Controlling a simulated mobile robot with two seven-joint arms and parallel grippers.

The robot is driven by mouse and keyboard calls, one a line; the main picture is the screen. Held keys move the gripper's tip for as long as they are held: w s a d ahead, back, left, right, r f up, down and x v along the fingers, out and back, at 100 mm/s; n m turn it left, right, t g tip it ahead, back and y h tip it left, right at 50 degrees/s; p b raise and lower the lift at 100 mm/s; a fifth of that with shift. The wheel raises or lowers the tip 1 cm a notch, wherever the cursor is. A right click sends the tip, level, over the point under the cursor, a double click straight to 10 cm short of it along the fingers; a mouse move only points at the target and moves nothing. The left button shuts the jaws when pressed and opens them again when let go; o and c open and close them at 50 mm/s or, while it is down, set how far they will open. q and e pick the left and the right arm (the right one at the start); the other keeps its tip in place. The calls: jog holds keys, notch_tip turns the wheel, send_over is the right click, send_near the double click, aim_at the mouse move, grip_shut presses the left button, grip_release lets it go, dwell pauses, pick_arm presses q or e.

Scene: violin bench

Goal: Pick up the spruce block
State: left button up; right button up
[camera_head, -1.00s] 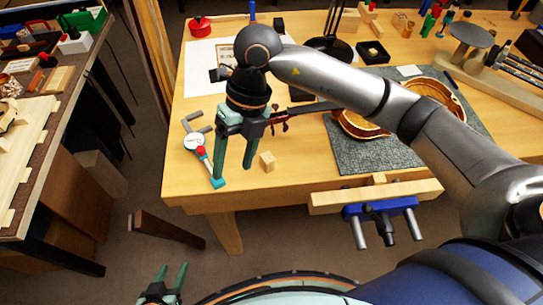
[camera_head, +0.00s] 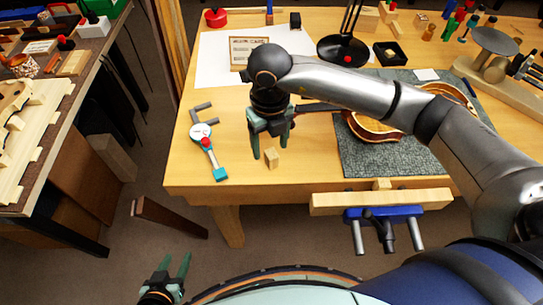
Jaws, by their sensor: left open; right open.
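The spruce block (camera_head: 271,158) looks like the small pale wooden block standing on the workbench near its front left. My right gripper (camera_head: 271,147) points down over the bench, open. In the picture its fingers come down on the left and behind the upper right of the block. I cannot tell whether they touch it or how high the tips are. My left gripper (camera_head: 180,266) is open and empty, low over the floor in front of the bench.
A dial caliper (camera_head: 207,145) lies left of the block. A violin body (camera_head: 374,128) rests on a grey mat (camera_head: 362,165) to the right. A blue vise (camera_head: 383,214) juts from the front edge. A black lamp base (camera_head: 343,50) stands behind.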

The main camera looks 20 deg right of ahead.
aim_at(271, 154)
jog(key=f, duration=0.4)
jog(key=shift+d+f, duration=0.2)
jog(key=shift+f, duration=0.05)
grip_shut()
dwell(0.4)
